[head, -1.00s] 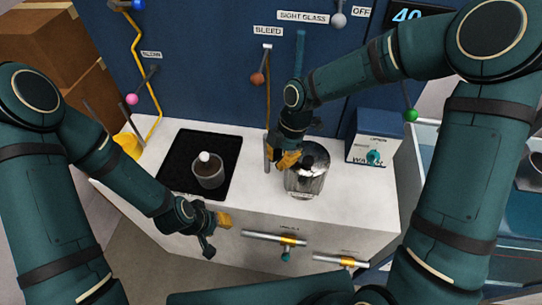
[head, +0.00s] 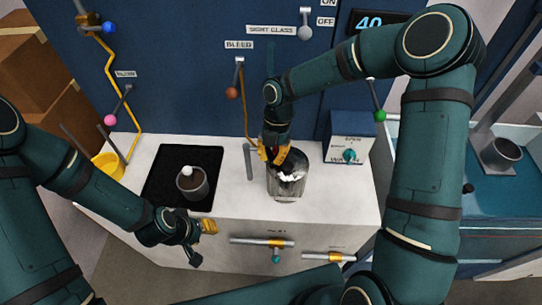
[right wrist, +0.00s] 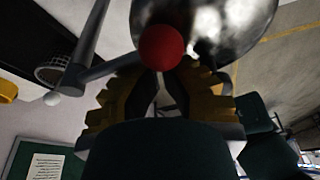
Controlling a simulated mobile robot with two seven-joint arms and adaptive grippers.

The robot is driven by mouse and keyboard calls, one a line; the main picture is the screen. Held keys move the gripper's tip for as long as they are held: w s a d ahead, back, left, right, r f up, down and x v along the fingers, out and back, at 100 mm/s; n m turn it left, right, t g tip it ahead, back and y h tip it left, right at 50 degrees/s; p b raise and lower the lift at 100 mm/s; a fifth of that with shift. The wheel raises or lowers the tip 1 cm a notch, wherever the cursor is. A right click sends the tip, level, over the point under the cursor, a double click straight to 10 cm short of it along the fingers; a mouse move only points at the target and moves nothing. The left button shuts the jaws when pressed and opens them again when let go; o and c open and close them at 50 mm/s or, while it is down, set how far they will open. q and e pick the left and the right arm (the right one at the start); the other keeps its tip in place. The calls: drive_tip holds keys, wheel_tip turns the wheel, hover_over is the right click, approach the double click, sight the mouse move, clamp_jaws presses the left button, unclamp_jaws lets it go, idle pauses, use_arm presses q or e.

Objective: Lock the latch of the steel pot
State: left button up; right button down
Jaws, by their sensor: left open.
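The steel pot (head: 287,188) stands on the white counter, right of the black plate. Its shiny rounded side also shows at the top of the right wrist view (right wrist: 225,25). My right gripper (head: 275,153) points down at the pot's upper left rim and hides part of the top. In the right wrist view a red ball knob (right wrist: 160,47) on a grey bar lies at the fingertips, beside the pot. The knob covers the tips, so I cannot tell whether they grip it. My left gripper (head: 205,242) is open and empty, in front of the counter's edge.
A grey cup with a white ball (head: 192,184) sits on the black plate (head: 155,190). A control box (head: 350,140) stands right of the pot. Horizontal handles (head: 262,241) line the counter front. Levers hang on the blue wall behind.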

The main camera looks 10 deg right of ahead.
idle(0.5)
drive_tip(key=v, duration=1.2)
idle(0.3)
